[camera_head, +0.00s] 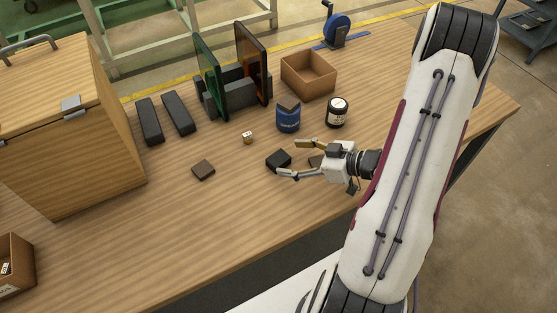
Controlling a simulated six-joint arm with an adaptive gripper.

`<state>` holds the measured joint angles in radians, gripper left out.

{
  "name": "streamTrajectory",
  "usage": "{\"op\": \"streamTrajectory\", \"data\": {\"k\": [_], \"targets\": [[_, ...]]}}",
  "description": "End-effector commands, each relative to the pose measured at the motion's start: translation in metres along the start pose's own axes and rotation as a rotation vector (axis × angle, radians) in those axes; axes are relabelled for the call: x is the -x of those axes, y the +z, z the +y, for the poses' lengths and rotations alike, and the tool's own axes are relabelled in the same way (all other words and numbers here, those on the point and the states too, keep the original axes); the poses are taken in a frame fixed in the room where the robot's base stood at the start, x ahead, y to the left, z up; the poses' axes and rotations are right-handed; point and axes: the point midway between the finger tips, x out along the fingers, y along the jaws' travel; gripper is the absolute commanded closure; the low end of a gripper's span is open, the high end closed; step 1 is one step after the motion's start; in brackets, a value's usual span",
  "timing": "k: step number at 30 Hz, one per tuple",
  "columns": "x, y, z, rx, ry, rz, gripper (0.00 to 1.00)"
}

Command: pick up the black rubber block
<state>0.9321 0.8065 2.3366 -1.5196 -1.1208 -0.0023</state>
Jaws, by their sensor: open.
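Nothing is seen held.
A dark brown block (203,170) and a small die (248,137) lie to the left. The front table is clear.

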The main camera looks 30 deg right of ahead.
Motion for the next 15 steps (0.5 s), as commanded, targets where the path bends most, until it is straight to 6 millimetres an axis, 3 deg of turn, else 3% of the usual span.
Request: {"op": "streamTrajectory", "data": {"k": [15], "targets": [[-0.041, 0.000, -0.008, 0.000, -0.002, 0.000, 0.31]]}}
